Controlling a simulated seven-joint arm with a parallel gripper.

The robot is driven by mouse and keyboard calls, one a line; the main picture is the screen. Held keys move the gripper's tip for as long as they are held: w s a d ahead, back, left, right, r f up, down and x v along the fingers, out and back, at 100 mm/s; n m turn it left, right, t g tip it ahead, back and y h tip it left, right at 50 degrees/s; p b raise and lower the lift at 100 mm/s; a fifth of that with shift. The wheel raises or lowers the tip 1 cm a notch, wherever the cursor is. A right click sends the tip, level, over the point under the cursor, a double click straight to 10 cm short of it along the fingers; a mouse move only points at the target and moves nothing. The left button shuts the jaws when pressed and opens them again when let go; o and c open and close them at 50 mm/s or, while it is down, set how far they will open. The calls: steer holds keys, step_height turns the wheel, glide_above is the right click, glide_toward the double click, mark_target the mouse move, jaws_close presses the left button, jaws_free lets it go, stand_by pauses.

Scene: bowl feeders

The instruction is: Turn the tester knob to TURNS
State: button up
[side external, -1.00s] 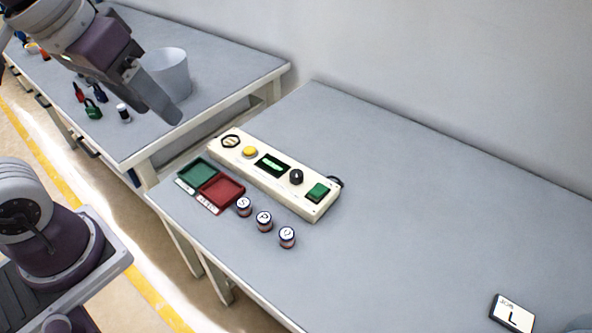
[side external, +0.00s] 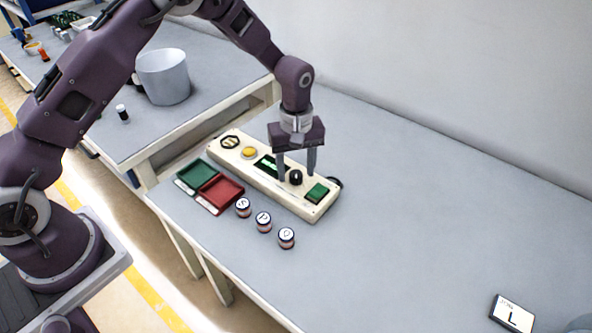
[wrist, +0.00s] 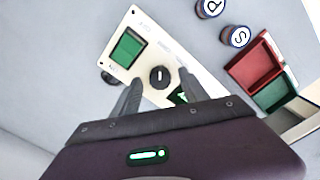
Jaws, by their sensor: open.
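The tester (side external: 318,212) is a long cream box on the grey table. Its black knob (side external: 296,178) sits between a small dark display (side external: 268,165) and a green square switch (side external: 317,192). In the wrist view the knob (wrist: 160,76) shows a pale pointer line; its lettering is too small to read. My gripper (side external: 297,178) points down over the tester, open, with one finger to each side of the knob. In the wrist view the fingertips (wrist: 160,78) lie near the knob, with gaps visible. I cannot tell how far down they reach beside it.
A yellow button (side external: 249,152) is on the tester's left part. Green (side external: 196,172) and red (side external: 222,190) trays and several lettered cylinders (side external: 264,222) stand in front.

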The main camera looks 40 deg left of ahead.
steer(key=shift+f, duration=0.45)
steer(key=shift+c, duration=0.2)
jaws_close()
